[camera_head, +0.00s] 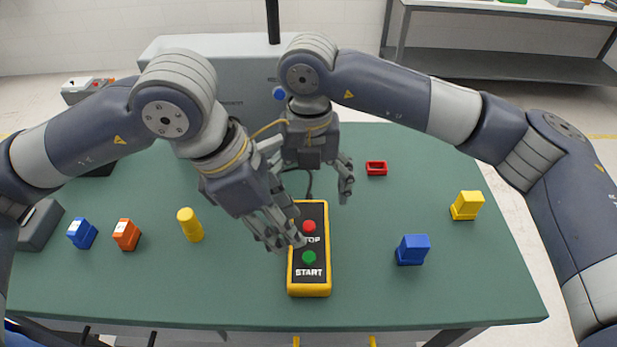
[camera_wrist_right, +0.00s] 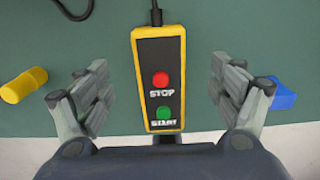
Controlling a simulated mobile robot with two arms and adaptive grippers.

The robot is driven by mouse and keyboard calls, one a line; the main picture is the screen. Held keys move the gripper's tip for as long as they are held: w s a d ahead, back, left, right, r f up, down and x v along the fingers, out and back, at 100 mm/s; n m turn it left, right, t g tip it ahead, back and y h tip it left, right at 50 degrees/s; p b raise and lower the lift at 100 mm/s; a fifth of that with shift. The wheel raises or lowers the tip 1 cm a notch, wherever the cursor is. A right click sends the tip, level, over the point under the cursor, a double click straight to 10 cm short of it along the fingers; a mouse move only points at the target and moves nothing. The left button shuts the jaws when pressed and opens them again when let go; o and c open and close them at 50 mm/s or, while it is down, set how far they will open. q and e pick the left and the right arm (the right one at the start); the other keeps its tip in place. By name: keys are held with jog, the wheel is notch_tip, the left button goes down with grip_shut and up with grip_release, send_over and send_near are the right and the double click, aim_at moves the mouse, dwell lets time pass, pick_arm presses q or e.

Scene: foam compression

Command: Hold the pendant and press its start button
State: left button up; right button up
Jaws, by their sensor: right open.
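The yellow-edged pendant (camera_head: 310,283) lies on the table with its dark face up, and it also shows in the right wrist view (camera_wrist_right: 158,55). Its red STOP button (camera_head: 309,227) is above the green START button (camera_head: 309,257); the green button also shows in the right wrist view (camera_wrist_right: 163,111). My right gripper (camera_head: 315,185) is open above the pendant's cable end. In the right wrist view its fingers (camera_wrist_right: 162,97) are on either side of the pendant, apart from it. My left gripper (camera_head: 281,240) hangs beside and over the pendant's left edge; its finger opening is unclear.
The green table (camera_head: 400,305) also holds a yellow cylinder (camera_head: 190,225), orange block (camera_head: 126,235) and blue block (camera_head: 82,233) on the left. A blue block (camera_head: 412,250), yellow block (camera_head: 467,205) and red tray (camera_head: 376,168) are on the right. A grey machine (camera_head: 225,75) stands behind.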

aim_at(309, 215)
notch_tip(309, 215, down, 8)
jog(key=shift+f, duration=0.1)
dwell(0.4)
jog(key=c, duration=1.6)
pick_arm(q)
grip_shut()
